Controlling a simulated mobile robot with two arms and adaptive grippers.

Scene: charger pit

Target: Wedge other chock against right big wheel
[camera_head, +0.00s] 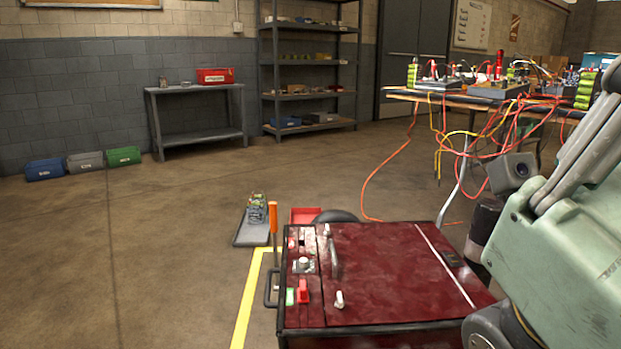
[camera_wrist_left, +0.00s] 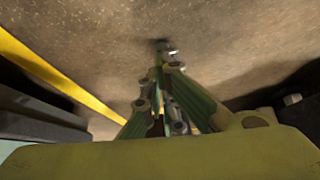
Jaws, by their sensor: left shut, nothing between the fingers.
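The dark red cart (camera_head: 385,275) stands in front of me, with switches and a handle on its top. A dark rounded shape, maybe a wheel (camera_head: 335,216), shows just past its far edge, mostly hidden. A red thing (camera_head: 303,215) sits beside that shape; I cannot tell if it is a chock. No chock is clearly seen. My left gripper (camera_wrist_left: 167,52) shows in the left wrist view, its fingers together and empty, pointing at bare floor. It is not seen in the head view. A large green arm part of mine fills the head view's right side; the right gripper is not seen.
A yellow floor line (camera_head: 248,300) runs along the cart's left side. A grey tray (camera_head: 250,238) stands on the floor beyond. A wired table (camera_head: 455,98) is at back right. Dark bodies flank the left gripper in the wrist view.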

